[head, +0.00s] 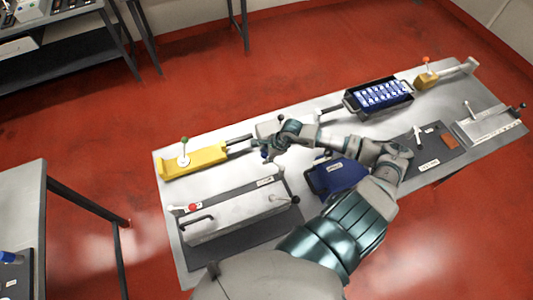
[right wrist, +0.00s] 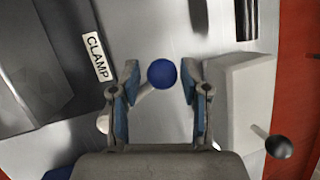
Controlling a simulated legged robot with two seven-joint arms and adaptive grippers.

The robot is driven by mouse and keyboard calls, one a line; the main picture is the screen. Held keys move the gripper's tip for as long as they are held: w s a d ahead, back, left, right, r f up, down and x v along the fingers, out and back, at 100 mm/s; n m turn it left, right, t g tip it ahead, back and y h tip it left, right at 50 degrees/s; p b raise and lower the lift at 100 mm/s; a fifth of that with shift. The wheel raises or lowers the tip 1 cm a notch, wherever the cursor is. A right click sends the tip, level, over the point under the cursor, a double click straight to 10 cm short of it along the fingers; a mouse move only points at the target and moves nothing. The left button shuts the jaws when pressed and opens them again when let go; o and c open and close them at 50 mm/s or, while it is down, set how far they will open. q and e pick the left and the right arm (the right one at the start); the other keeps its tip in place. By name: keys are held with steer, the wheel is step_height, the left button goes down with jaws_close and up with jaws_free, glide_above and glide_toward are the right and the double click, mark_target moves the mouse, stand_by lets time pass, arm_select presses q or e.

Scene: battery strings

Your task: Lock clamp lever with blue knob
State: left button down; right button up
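The blue knob (right wrist: 161,73) is a ball on the end of a pale lever (right wrist: 143,94) in the right wrist view. It lies between the two fingers of my right gripper (right wrist: 157,88), with a visible gap on each side. The gripper is open and also shows in the head view (head: 268,152), over the table. In the head view the gripper mostly hides the lever. My left gripper is not in view.
A pale block (right wrist: 235,100) with a black-knobbed lever (right wrist: 279,147) stands close right of the gripper. On the table are a yellow fixture (head: 195,162), a long grey box (head: 235,212), a blue bin (head: 342,174) and a battery tray (head: 380,97).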

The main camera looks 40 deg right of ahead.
steer(key=shift+a+r, duration=0.1)
steer(key=shift+a, duration=0.1)
jaws_close()
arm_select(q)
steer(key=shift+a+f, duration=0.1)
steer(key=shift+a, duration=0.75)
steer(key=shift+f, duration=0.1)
arm_select(e)
steer(key=shift+d, duration=0.1)
